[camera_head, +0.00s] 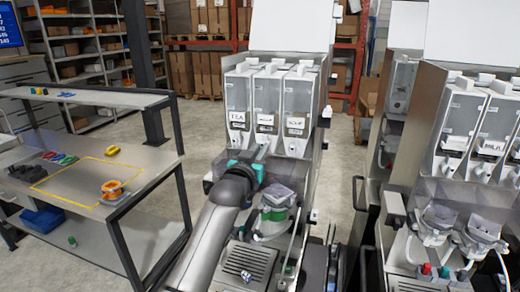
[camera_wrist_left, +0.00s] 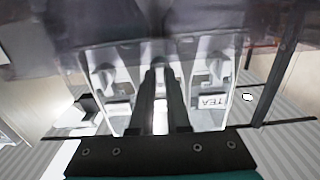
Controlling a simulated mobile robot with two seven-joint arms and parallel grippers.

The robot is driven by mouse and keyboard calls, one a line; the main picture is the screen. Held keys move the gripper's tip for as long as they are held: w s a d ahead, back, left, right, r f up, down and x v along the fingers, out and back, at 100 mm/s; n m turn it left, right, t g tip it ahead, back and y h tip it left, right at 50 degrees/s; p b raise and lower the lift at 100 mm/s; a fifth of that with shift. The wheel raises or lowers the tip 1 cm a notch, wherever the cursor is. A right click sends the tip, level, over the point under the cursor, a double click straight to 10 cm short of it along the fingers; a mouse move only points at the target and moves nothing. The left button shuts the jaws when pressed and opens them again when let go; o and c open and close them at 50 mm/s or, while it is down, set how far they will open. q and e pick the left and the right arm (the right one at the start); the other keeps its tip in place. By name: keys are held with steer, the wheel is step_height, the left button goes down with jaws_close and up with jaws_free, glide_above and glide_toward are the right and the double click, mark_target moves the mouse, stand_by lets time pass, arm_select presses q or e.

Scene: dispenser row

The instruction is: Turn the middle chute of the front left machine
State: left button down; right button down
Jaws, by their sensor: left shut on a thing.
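The front left machine (camera_head: 285,55) stands in the centre of the head view, with three clear canisters side by side. The left canister (camera_head: 238,90) is labelled TEA and the right one (camera_head: 299,95) SOUP; the label on the middle canister (camera_head: 267,95) is too small to read. My left gripper (camera_head: 262,156) is at the foot of the middle canister. In the left wrist view its two dark fingers (camera_wrist_left: 162,90) are close together on the middle chute, which they mostly hide. Light chutes show on both sides, one beside the TEA label (camera_wrist_left: 212,101). My right gripper is not in view.
A second machine (camera_head: 470,110) with similar canisters stands close at the right. A mixing bowl unit (camera_head: 275,215) and a drip grille (camera_head: 245,262) sit below my gripper. A workbench (camera_head: 150,180) with an orange roll (camera_head: 112,189) is at the left, with open floor between.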

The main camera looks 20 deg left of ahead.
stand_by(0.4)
arm_select(q)
steer(key=c, duration=0.9)
jaws_free()
steer(key=s, duration=0.5)
steer(key=s+b, duration=0.1)
steer(key=s, duration=0.9)
steer(key=shift+s+a+b, duration=0.15)
steer(key=shift+a+b, duration=0.1)
steer(key=shift+b, duration=0.15)
